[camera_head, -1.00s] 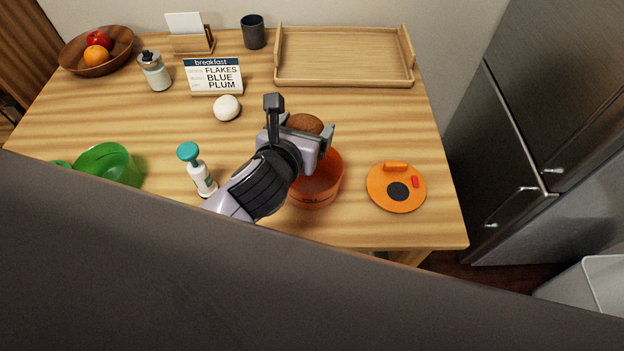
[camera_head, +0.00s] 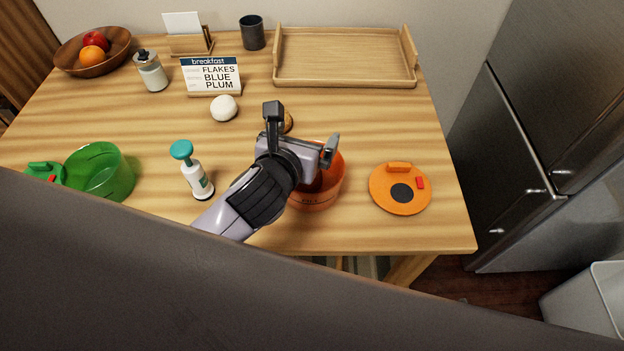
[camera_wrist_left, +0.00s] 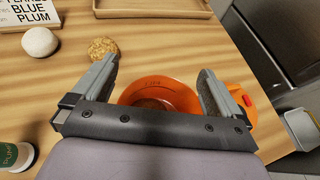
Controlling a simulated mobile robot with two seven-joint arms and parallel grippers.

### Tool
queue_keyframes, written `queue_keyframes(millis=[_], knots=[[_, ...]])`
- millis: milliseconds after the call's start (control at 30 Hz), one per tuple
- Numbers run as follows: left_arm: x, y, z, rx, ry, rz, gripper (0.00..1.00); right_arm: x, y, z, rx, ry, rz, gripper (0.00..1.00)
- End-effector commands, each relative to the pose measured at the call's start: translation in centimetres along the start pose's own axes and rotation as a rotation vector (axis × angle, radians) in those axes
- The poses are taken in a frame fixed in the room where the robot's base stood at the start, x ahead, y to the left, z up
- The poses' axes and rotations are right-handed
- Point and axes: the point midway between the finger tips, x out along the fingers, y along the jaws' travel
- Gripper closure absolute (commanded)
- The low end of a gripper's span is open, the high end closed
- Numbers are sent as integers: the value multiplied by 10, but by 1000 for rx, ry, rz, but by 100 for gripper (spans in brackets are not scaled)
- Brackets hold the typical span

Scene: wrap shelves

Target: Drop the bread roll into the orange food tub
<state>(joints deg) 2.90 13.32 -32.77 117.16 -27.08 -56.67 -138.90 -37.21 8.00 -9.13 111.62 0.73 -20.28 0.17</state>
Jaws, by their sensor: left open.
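The orange food tub (camera_head: 328,190) stands open on the table, partly hidden behind my left gripper (camera_head: 306,146). The brown bread roll (camera_head: 312,186) shows inside the tub, mostly covered by the gripper and the rim. In the left wrist view the roll (camera_wrist_left: 155,103) is a dark brown shape low in the tub (camera_wrist_left: 165,86). My left gripper (camera_wrist_left: 158,72) is open and empty above the tub, its fingers apart on either side of the opening. My right gripper is not in view.
An orange lid (camera_head: 400,190) lies right of the tub. A pump bottle (camera_head: 193,172) and green tub (camera_head: 100,172) stand left. A white ball (camera_head: 224,108), menu sign (camera_head: 211,76) and wooden tray (camera_head: 345,58) are farther back.

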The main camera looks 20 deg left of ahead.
Motion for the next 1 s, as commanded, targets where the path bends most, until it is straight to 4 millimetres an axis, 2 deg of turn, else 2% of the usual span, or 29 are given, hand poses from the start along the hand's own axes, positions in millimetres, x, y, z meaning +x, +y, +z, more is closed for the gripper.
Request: queue_keyframes(millis=[167,533,700,1000], knots=[[-15,0,0,1,1,-1,0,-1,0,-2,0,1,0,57],[-64,0,0,1,0,-1,0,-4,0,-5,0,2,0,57],[-71,0,0,0,-1,0,0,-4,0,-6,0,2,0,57],[-71,0,0,0,0,0,0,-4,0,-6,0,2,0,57]])
